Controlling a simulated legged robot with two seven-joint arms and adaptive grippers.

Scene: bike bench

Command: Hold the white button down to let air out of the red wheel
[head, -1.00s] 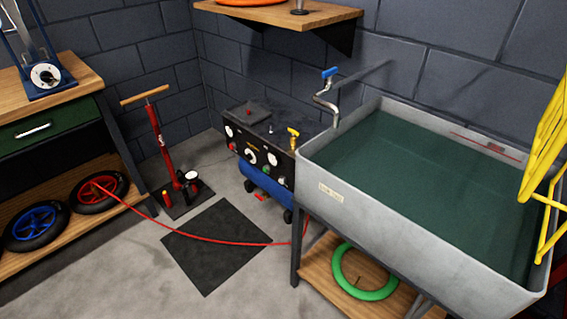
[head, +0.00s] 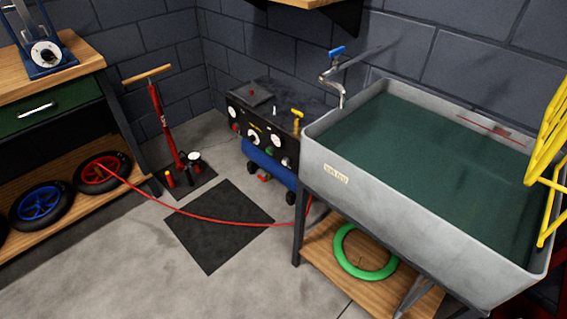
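The compressor has a black control panel with round gauges, small coloured buttons or knobs and a yellow valve on top, over a blue tank. A small pale spot on the panel's lower right may be the white button, but it is too small to tell. Neither gripper is in view.
A grey sink (head: 400,205) with dark green water fills the right. A green ring (head: 350,265) lies on the shelf below it. A red floor pump (head: 165,125) stands by the wall. A dark mat (head: 215,240) lies on open floor. A blue wheel (head: 40,206) is beside the red one.

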